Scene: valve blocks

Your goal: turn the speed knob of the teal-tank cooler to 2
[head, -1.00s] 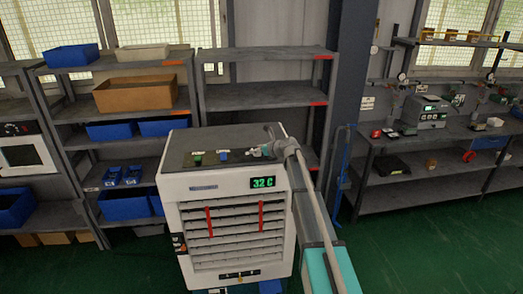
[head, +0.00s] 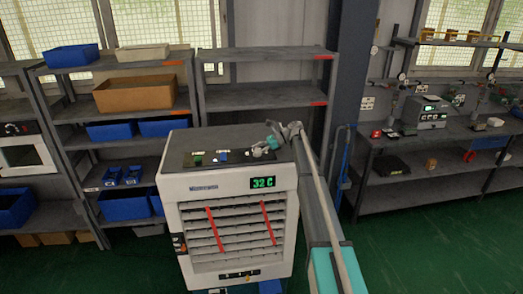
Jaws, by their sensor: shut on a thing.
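The white cooler (head: 228,210) stands in the middle of the head view, with a green "32 C" display (head: 263,182) and two red ribbons over its front slats. Its dark top panel (head: 230,143) carries a green control (head: 198,155) and a blue control (head: 221,154). My gripper (head: 264,148) comes in from the right at the panel's right end and is shut on a small knob there. The gripper hides most of this knob, and its pointer and markings are too small to read. Only a bit of blue shows low under the cooler (head: 270,287).
Grey shelves with blue bins (head: 70,55) and a brown box (head: 135,94) stand behind the cooler. A dark pillar (head: 350,80) stands behind my arm. A workbench (head: 440,145) with devices is at the right. Green floor is open at the right front.

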